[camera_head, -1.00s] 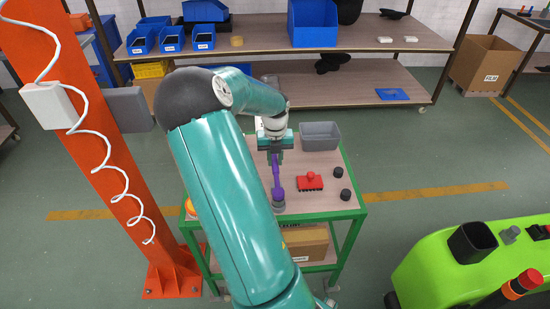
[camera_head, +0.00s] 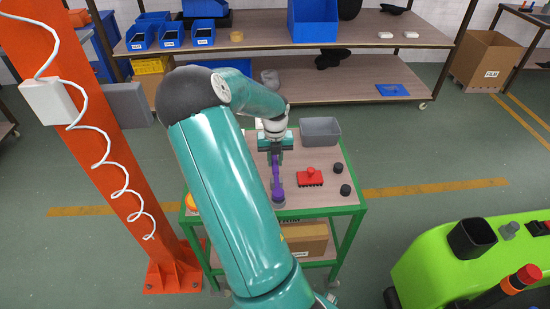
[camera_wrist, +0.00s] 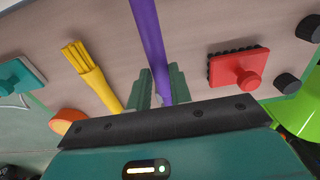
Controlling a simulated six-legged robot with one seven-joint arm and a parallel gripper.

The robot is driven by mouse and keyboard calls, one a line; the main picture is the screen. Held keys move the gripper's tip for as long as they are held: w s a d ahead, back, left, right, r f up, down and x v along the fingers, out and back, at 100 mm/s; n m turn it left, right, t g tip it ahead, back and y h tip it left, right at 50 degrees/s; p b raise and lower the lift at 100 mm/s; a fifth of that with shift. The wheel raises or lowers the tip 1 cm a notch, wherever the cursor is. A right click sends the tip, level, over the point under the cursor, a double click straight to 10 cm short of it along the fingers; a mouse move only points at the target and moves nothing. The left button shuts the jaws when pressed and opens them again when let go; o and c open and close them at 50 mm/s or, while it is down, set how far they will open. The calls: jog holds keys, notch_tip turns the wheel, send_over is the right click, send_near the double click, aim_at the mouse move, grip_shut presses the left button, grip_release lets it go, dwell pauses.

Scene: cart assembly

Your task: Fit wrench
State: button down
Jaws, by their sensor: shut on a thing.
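A long purple tool (camera_head: 276,179), which I take to be the wrench, lies along the cart top in the head view. A grey round part (camera_head: 278,199) is at its near end; I cannot tell if the two are joined. My gripper (camera_head: 275,155) is shut on the tool's far part. In the wrist view the purple shaft (camera_wrist: 147,35) runs up out of the frame from between the two green fingers (camera_wrist: 160,86). The tool's other end is hidden in that view.
The green-framed cart (camera_head: 320,212) also bears a red studded block (camera_head: 310,177), two black knobs (camera_head: 341,178) and a grey bin (camera_head: 320,131). A yellow brush-like tool (camera_wrist: 92,75) lies left of the fingers. An orange post (camera_head: 100,140) stands left; a lime-green machine (camera_head: 440,270) stands right.

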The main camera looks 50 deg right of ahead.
jog(key=c, duration=1.2)
grip_release()
notch_tip(320, 180, up, 14)
jog(key=shift+w+d+f, duration=0.1)
jog(key=shift+d, duration=0.05)
